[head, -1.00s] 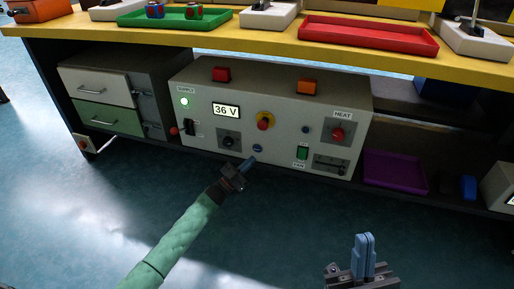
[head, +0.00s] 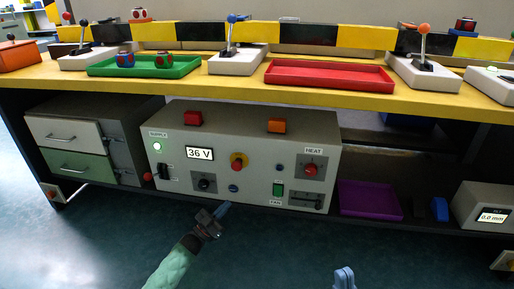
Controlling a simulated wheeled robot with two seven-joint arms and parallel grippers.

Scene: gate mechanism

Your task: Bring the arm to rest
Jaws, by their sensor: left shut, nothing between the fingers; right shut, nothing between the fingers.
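My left gripper (head: 222,211) is in front of the lower edge of the grey control box, with its arm in a green sleeve coming up from below. Its fingers are shut and empty, and I cannot tell whether they touch the box. My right gripper (head: 344,274) shows only its blue fingertips at the bottom edge, shut and empty, over the floor. The control box (head: 300,147) stands on the lower shelf with a lit green supply lamp, a display reading 36 V, a red and yellow knob, a heat knob and a green fan switch.
The yellow bench top (head: 215,92) above holds a green tray (head: 100,70) with two patterned pieces, a red tray (head: 330,76) and several lever bases. A drawer unit (head: 72,142) stands left of the box. A purple tray (head: 368,202) lies right. The floor in front is clear.

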